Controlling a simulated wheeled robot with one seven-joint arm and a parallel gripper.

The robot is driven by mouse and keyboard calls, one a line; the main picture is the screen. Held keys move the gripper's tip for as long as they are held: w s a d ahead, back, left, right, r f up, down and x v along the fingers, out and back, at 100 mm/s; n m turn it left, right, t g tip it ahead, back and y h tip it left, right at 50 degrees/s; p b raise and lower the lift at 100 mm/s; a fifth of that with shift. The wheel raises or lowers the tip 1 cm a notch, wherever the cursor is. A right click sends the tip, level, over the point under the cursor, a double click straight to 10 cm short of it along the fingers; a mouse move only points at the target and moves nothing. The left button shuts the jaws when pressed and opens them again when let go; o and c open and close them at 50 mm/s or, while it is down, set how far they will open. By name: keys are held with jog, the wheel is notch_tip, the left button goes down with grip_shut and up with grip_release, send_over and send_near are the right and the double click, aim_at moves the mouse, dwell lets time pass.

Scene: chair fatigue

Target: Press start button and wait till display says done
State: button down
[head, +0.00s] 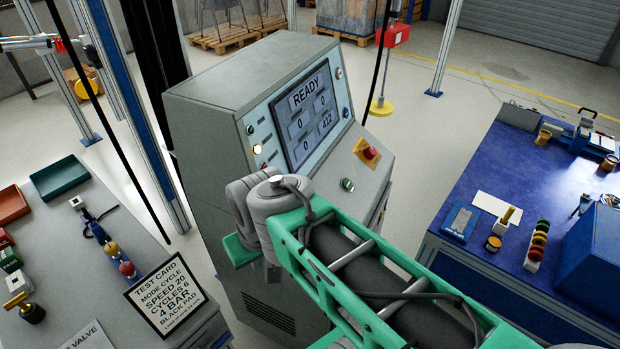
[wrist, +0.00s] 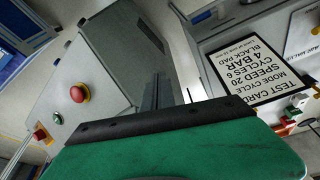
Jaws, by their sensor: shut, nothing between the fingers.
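A grey control cabinet (head: 215,120) stands in the middle of the head view. Its display (head: 308,115) reads READY, with 0, 0, 0 and 412 in boxes below. A round green button (head: 347,185) sits on the sloped panel below the display; it also shows in the wrist view (wrist: 57,118). A red mushroom button (head: 370,152) on an orange-yellow plate is beside it, also in the wrist view (wrist: 80,94). My gripper (wrist: 158,88) is shut and empty, apart from both buttons. In the head view it is mostly hidden behind my arm, left of the green button.
A grey bench (head: 90,262) at left holds trays, small fittings and a test card (head: 163,290). A blue bench (head: 465,195) with tools stands at right. A black cable hangs near the cabinet's right side.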

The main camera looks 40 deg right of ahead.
dwell(0.3)
jog(key=s+d+f+m, duration=0.3)
jog(key=d+f, duration=0.1)
jog(key=d, duration=0.5)
jog(key=s+d+f+m+y, duration=0.1)
jog(key=s+d+f+m, duration=0.3)
jog(key=d, duration=0.5)
jog(key=s+d+f+m, duration=0.3)
jog(key=d+f, duration=0.2)
jog(key=d, duration=0.4)
jog(key=w+d+r+n+t+h, duration=0.4)
jog(key=w+d+r+n+t, duration=0.6)
jog(key=w+r, duration=0.5)
jog(key=shift+w+d+b, duration=0.4)
jog(key=shift+w+d, duration=0.2)
jog(key=shift+d, duration=0.2)
